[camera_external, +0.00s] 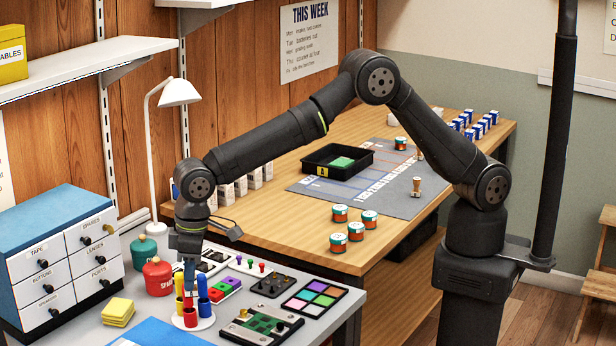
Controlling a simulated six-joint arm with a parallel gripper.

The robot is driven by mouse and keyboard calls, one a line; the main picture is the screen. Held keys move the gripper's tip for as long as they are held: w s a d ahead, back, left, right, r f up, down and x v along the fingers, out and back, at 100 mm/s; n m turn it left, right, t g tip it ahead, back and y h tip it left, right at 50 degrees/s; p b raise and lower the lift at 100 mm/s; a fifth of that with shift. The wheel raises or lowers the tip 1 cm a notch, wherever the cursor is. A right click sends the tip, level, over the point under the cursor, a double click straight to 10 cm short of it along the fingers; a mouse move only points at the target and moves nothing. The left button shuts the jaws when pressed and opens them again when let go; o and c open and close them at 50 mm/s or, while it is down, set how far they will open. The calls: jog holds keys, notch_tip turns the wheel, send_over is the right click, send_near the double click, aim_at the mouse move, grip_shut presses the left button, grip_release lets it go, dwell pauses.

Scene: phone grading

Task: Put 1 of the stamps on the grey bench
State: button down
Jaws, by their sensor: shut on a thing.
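Two small wooden-handled pieces that look like stamps stand on the grey mat (393,206) of the wooden bench: a nearer one (416,187) and a farther one (420,155), partly hidden by my arm. My gripper (189,277) points down over the grey bench (345,306) at the lower left. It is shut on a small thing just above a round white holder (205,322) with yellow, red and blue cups. The held thing is mostly hidden and too small to identify; its area looks bluish.
The grey bench also holds red (157,277) and green containers, a colour palette (315,298), a green board (262,325) and yellow pads (118,311). A white lamp (178,92) and drawer cabinet (62,250) stand behind. A black tray (336,160) and several jars occupy the wooden bench.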

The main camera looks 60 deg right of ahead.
jog(key=shift+s+a+f, duration=0.25)
jog(key=shift+f, duration=1.7)
jog(key=shift+s+a+f, duration=0.25)
jog(key=shift+f, duration=1.75)
jog(key=shift+s+a+f, duration=0.25)
jog(key=shift+f, duration=1.7)
jog(key=shift+f, duration=0.5)
jog(key=c, duration=1.2)
grip_release()
jog(key=shift+o, duration=0.2)
jog(key=shift+r, duration=0.15)
notch_tip(320, 180, up, 17)
jog(key=s+d, duration=0.1)
jog(key=shift+s+d, duration=0.15)
jog(key=shift+s, duration=0.15)
